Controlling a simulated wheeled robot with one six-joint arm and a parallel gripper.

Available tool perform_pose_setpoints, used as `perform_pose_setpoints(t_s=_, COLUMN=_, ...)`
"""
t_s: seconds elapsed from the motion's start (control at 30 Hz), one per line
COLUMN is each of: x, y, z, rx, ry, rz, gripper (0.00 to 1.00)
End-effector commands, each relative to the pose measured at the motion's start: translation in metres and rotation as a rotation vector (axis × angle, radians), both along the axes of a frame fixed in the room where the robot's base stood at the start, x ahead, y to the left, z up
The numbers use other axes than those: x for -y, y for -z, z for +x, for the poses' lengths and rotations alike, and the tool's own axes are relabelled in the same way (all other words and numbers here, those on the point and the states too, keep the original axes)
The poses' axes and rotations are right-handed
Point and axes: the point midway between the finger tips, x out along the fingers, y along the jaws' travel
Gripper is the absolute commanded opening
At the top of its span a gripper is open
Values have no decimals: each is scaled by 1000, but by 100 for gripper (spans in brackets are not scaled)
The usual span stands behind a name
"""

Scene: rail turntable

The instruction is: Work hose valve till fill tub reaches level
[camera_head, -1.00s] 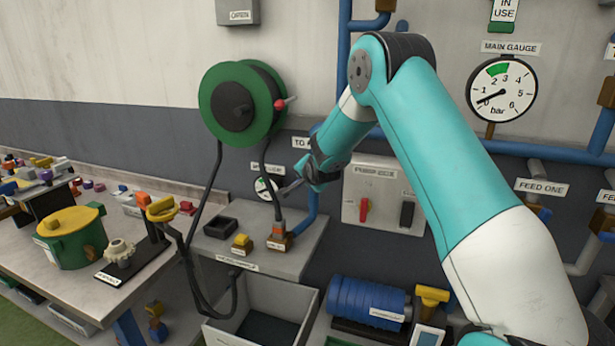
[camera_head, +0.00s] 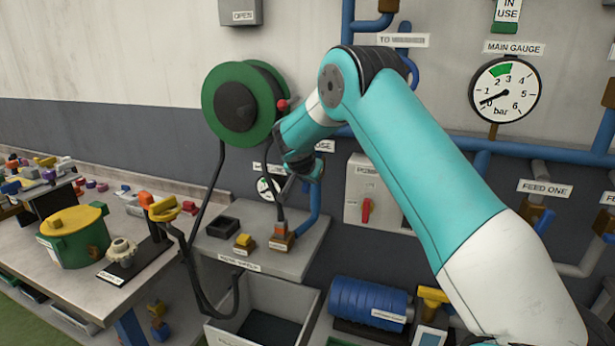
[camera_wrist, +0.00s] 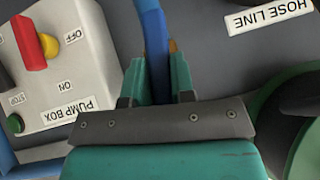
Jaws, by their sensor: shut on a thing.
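My gripper (camera_wrist: 160,82) shows in the wrist view with its teal fingers close together on either side of a blue pipe (camera_wrist: 152,30). A small orange end (camera_wrist: 173,45) shows by the right finger. It seems to be the hose valve handle, but most of what I grip is hidden. A grey open tub (camera_head: 308,310) stands under the small shelf, dark inside. Its water level cannot be told.
The pump box (camera_head: 353,200) with its red lever is right of my gripper. The main gauge (camera_head: 506,90) needle sits near the low end. A black hose (camera_head: 205,195) hangs from the reel. A small gauge (camera_head: 266,189) and several fittings are close by.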

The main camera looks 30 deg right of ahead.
Motion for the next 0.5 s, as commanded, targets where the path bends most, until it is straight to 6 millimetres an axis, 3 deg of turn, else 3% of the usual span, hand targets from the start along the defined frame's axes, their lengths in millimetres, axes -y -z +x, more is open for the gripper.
perform_pose_setpoints(t_s=0.37, x=0, y=1, z=-1, rx=-6, ry=1, rz=-3, gripper=0)
perform_pose_setpoints(t_s=0.4, x=0, y=1, z=0, rx=-6, ry=1, rz=-3, gripper=26)
perform_pose_setpoints(t_s=0.5, x=0, y=1, z=0, rx=-6, ry=1, rz=-3, gripper=49)
